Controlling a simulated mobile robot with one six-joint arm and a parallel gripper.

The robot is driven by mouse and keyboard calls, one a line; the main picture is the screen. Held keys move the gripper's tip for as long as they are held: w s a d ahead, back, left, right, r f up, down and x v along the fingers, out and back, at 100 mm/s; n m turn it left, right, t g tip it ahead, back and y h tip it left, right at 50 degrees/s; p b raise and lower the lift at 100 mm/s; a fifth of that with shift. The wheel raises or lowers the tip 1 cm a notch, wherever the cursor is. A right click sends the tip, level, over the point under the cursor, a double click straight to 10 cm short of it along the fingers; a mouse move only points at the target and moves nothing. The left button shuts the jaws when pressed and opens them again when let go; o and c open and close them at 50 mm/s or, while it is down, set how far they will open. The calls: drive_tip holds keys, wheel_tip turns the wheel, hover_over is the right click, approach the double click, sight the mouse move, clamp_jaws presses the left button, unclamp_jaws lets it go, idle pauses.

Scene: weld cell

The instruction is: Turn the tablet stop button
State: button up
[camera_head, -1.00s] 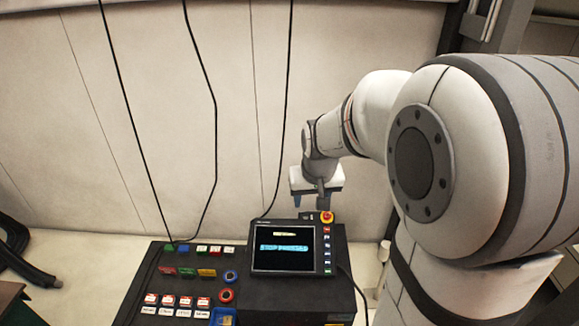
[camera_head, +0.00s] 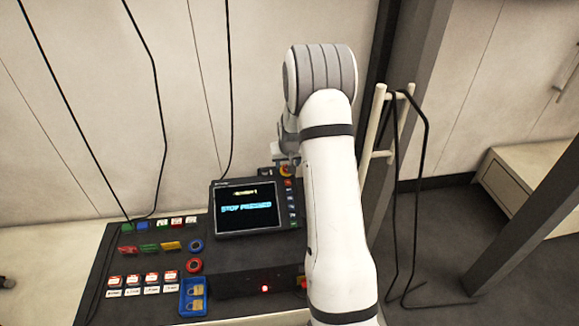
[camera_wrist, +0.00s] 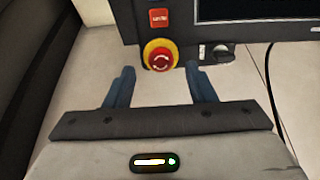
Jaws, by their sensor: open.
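The tablet (camera_head: 247,207) stands on the black console and its screen reads "STOP PRESSED". Its stop button (camera_wrist: 161,56) is a red round knob with white arrows on a yellow ring, at the tablet's corner. I cannot tell whether the fingers touch the button. In the head view my gripper (camera_head: 283,156) is mostly hidden by my arm.
The black console (camera_head: 130,265) holds several coloured buttons, labelled switches and a blue tray (camera_head: 193,297) with padlocks. Cables hang along the wall behind. A cable (camera_wrist: 273,85) runs beside the gripper in the wrist view. A white rack (camera_head: 376,115) with a dark hose stands at the right.

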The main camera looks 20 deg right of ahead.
drive_tip(key=shift+x, duration=1.55)
drive_tip(key=shift+c, duration=0.2)
